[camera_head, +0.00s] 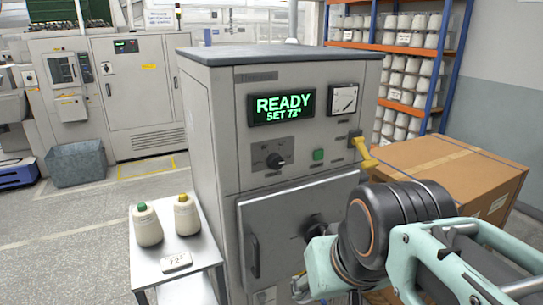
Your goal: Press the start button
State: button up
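The grey machine cabinet (222,150) stands in the middle. A display (281,107) above reads "READY SET 72°" in green. My arm reaches in from the lower right, in front of the cabinet door (280,225), below the button and apart from it. A dark part at the arm's far end (316,229) may be my gripper; its fingers cannot be made out. The button is unobstructed.
A yellow-handled lever (364,152) sticks out right of the button, near a dial gauge (344,99). A small table (205,247) at left holds two thread cones and a "72°" tag (176,262). A cardboard box (450,165) stands at right, before bobbin shelves (432,55).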

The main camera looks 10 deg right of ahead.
grip_shut()
dwell(1.4)
